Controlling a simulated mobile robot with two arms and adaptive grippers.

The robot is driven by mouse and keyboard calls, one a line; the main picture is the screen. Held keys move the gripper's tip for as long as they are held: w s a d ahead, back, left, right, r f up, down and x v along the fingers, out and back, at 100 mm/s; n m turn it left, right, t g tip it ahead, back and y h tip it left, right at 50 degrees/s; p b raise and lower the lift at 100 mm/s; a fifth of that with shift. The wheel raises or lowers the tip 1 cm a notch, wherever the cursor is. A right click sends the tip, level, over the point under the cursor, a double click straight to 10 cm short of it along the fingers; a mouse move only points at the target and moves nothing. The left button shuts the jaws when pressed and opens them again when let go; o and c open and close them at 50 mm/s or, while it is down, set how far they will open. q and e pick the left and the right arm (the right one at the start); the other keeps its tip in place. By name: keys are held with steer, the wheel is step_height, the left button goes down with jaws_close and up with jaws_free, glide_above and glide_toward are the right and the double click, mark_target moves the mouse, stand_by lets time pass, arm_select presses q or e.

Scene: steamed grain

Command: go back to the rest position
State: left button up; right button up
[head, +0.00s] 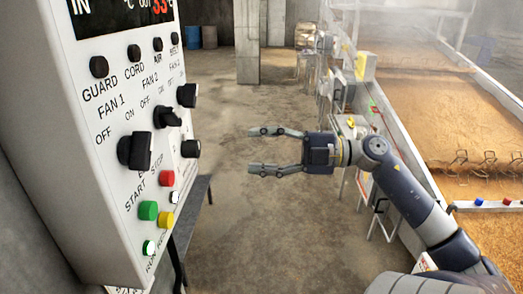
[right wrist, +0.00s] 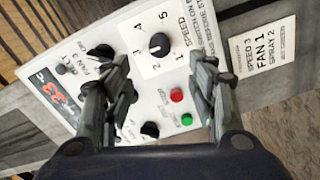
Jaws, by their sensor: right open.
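My right gripper (head: 252,150) reaches in from the right in the head view. Its two fingers are spread apart, point left and hold nothing. It hangs in the air to the right of the white control panel (head: 62,135), with a visible gap in the picture between the fingertips and the knobs. In the right wrist view the open fingers (right wrist: 160,68) frame the panel face (right wrist: 150,95), which has black knobs, a red button and a green button. My left gripper is not in the head view.
The panel's black fan knob (head: 134,151), red button (head: 167,178) and green button (head: 148,210) face the gripper's side. A long bed of grain (head: 440,120) with metal edges runs along the right. Concrete floor (head: 225,85) lies open between them, with a pillar (head: 247,45) behind.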

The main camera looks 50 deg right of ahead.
stand_by(0.3)
steer(key=w+d+f+m+t+h+b, duration=0.1)
steer(key=w+d+f+m+t+h, duration=0.2)
steer(key=d+f+m, duration=0.55)
steer(key=w+d+f+m+t+h+b, duration=0.1)
steer(key=d+f+m+t+h, duration=0.3)
steer(key=f, duration=0.8)
steer(key=s+d+f+m+g+h+b, duration=0.1)
steer(key=s+f+m+g+h, duration=0.25)
steer(key=f, duration=1.25)
steer(key=s+d+f+m+g+h+b, duration=0.1)
steer(key=s+f+m+g+h, duration=0.2)
steer(key=f, duration=1.2)
steer(key=s+a+f+m+g+b, duration=0.1)
steer(key=s+a+f+g, duration=0.2)
steer(key=s+a+f, duration=0.65)
steer(key=s+a+f+m+g+b, duration=0.1)
steer(key=s+a+f+g, duration=0.25)
steer(key=f, duration=1.15)
steer(key=s+a+f+g+y, duration=0.1)
steer(key=s+a+f+g, duration=0.2)
steer(key=s+a+f, duration=0.3)
steer(key=s+a+f+n+g+y+b, duration=0.1)
steer(key=s+a+f+g, duration=0.2)
steer(key=s+a, duration=0.9)
step_height(320, 180, down, 4)
steer(key=shift+s+a+r+g, duration=0.1)
steer(key=shift+s+a+g, duration=0.3)
steer(key=shift+s, duration=0.1)
